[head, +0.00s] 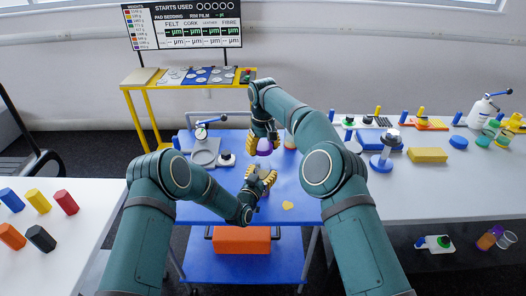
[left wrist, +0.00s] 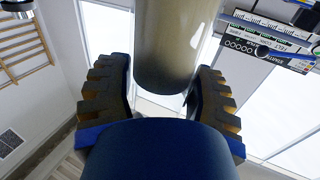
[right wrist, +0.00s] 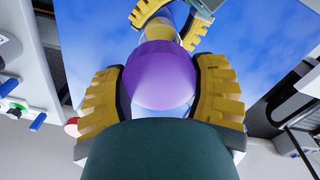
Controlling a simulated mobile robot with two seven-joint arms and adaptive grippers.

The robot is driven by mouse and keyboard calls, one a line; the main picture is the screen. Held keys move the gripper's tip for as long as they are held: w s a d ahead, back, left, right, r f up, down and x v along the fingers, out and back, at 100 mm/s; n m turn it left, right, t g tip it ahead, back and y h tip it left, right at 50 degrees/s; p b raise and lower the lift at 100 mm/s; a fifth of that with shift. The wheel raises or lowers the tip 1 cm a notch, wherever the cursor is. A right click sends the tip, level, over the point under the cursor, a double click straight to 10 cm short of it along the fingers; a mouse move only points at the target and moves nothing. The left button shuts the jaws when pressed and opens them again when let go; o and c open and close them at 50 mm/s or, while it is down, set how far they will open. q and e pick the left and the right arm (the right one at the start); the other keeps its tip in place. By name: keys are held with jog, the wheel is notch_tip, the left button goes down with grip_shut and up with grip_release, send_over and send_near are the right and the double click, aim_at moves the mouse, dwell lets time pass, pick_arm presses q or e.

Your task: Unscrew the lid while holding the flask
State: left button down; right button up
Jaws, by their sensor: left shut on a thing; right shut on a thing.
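A round purple lid (right wrist: 160,78) sits between the yellow pads of my right gripper (right wrist: 162,88), which is shut on it. The lid also shows as a small purple patch in the head view (head: 264,148), under my right gripper (head: 264,134). My left gripper (head: 262,178) is lower and nearer, shut on the flask. In the left wrist view the flask (left wrist: 172,45) is a pale brownish cylinder between the fingers of my left gripper (left wrist: 165,95). In the right wrist view my left gripper's yellow fingers (right wrist: 165,18) show beyond the lid. Whether the lid touches the flask is hidden.
The right bench holds a yellow block (head: 427,155), a blue-based stand (head: 385,160) and several bottles. Coloured blocks stand on the left table (head: 60,240).

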pick_arm(q)
jog(key=shift+c, duration=0.6)
grip_release()
